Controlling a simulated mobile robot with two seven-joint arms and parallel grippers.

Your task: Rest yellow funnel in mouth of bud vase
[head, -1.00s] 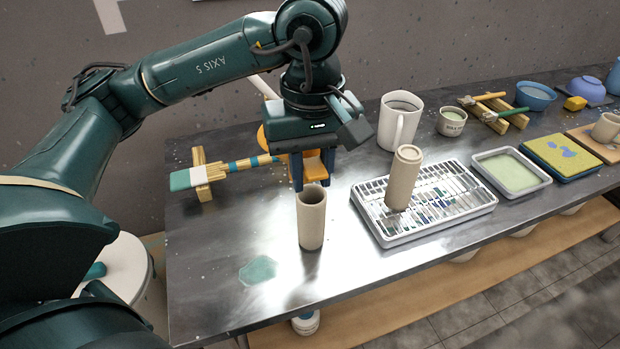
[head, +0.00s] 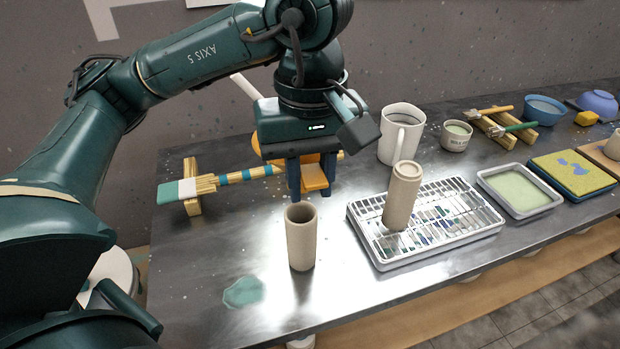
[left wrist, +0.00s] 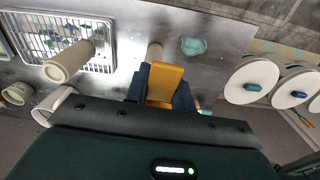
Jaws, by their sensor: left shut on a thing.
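The yellow funnel (head: 314,178) is between the fingers of my left gripper (head: 312,188), which is shut on it. Only part of it shows below the gripper body; its spout cannot be made out. It also shows as a yellow-orange piece in the left wrist view (left wrist: 165,82). The bud vase (head: 301,240), a beige cylinder with an open mouth, stands upright on the table. The fingers are just above and behind its mouth in the head view, apart from it. In the left wrist view the vase (left wrist: 154,50) is partly hidden behind the funnel.
An upside-down beige cylinder (head: 402,198) stands on a white-framed rack (head: 490,222) to the right. A white mug (head: 390,148) is behind it. A brush (head: 225,180) lies across a wooden rest at left. Bare table with a teal patch (head: 243,291) lies in front.

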